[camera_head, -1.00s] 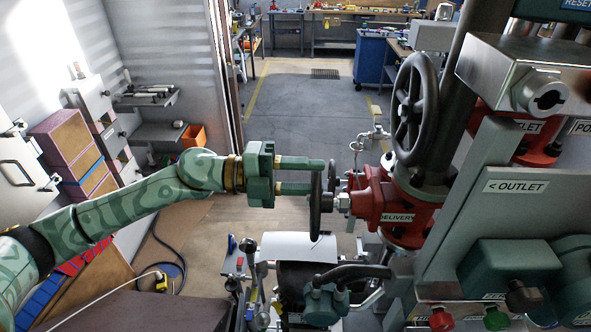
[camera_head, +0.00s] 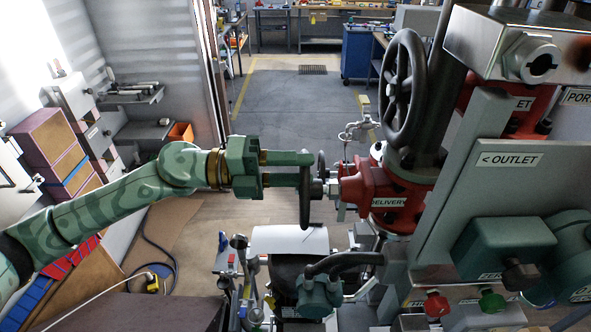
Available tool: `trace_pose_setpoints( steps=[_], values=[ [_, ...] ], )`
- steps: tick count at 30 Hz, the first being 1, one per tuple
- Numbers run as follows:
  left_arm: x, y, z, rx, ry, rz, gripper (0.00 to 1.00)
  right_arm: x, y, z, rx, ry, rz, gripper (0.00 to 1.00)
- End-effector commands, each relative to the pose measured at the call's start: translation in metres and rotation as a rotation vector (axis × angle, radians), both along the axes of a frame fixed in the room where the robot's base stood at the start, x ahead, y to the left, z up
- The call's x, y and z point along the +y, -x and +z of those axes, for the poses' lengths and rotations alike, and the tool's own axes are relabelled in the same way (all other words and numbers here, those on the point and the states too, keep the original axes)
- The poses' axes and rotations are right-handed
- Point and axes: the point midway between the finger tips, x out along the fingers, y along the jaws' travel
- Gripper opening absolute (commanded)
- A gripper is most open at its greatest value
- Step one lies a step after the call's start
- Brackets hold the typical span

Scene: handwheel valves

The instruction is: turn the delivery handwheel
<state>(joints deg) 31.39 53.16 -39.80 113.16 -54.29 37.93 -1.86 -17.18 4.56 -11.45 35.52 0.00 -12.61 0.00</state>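The delivery handwheel (camera_head: 304,212) is a small black wheel seen almost edge-on, on the left end of the red valve body (camera_head: 375,187) labelled DELIVERY. My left gripper (camera_head: 304,168) comes in from the left, level with the wheel's upper part. Its two green fingers are apart with a visible gap, and their tips overlap the rim in the picture. Part of the rim crosses the lower fingertip. I cannot tell whether the fingers touch the rim. My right gripper is not in view.
A larger black handwheel (camera_head: 403,90) stands above and right of the delivery valve. Grey OUTLET panel (camera_head: 490,185) and green housings (camera_head: 503,247) fill the right. A dark cylinder and hoses lie below the wheel. Open floor (camera_head: 290,110) stretches behind.

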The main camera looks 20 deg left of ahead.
Motion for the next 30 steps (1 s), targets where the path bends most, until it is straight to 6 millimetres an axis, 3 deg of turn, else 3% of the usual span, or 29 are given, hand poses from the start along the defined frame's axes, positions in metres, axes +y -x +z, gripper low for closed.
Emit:
trace_pose_setpoints(
  steps=[7,16,25,30],
  values=[
    [0.004,0.001,-0.002,0.002,-0.001,0.001,0.36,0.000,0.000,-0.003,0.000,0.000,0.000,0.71],
    [0.031,0.009,-0.004,0.004,-0.002,0.001,0.36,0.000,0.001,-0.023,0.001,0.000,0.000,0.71],
    [0.034,0.009,0.000,0.003,0.001,0.000,0.36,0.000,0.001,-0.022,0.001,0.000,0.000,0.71],
    [0.048,0.013,-0.005,0.004,-0.002,0.001,0.36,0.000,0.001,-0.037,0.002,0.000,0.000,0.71]
  ],
)
